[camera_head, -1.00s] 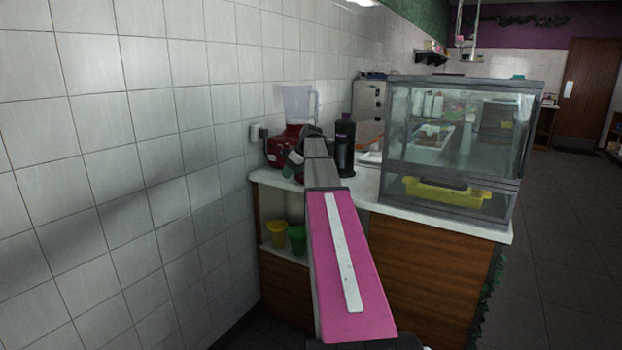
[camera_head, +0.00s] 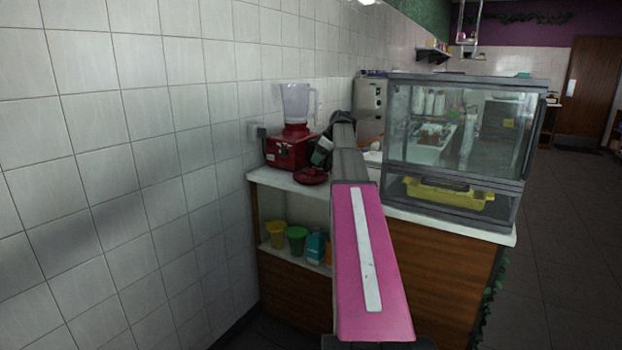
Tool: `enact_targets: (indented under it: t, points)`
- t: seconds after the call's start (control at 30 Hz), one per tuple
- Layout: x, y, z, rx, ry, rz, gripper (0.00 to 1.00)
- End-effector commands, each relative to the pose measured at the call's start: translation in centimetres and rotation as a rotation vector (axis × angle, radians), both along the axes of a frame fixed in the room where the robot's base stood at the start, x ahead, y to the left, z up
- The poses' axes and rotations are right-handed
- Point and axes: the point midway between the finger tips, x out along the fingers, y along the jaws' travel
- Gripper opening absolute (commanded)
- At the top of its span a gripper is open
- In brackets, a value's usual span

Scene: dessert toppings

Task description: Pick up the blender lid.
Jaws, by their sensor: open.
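The blender lid (camera_head: 311,177) is a dark red, round piece lying on the white counter, in front of the red blender base (camera_head: 290,151). The clear blender jug (camera_head: 296,104) stands upright on the base with its top uncovered. My gripper (camera_head: 318,163) is small and dark at the far end of my arm, just above and slightly right of the lid in the picture. It is open and appears empty. Its fingertips are hard to make out, and I cannot tell the exact gap to the lid.
A glass display case (camera_head: 462,135) with a yellow tray (camera_head: 447,194) stands on the counter (camera_head: 400,211) to the right. Yellow (camera_head: 276,234) and green (camera_head: 297,239) cups and a blue carton (camera_head: 316,246) sit on the shelf below. A tiled wall (camera_head: 110,180) bounds the left.

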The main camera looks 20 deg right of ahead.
Motion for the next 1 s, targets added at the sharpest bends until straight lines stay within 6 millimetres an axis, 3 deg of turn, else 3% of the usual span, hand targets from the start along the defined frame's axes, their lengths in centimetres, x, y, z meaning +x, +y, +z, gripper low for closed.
enact_targets:
  t: [0.5, 0.77, 0.93, 1.0]
  points:
    - [1.4, 2.3, -4.6, 0.000, 0.002, 0.000, 0.68]
    - [1.5, 2.4, -4.9, 0.000, 0.000, -0.001, 0.68]
    - [1.5, 2.4, -4.9, 0.000, 0.000, -0.001, 0.13]
    - [1.5, 2.4, -4.9, 0.000, 0.000, -0.001, 0.13]
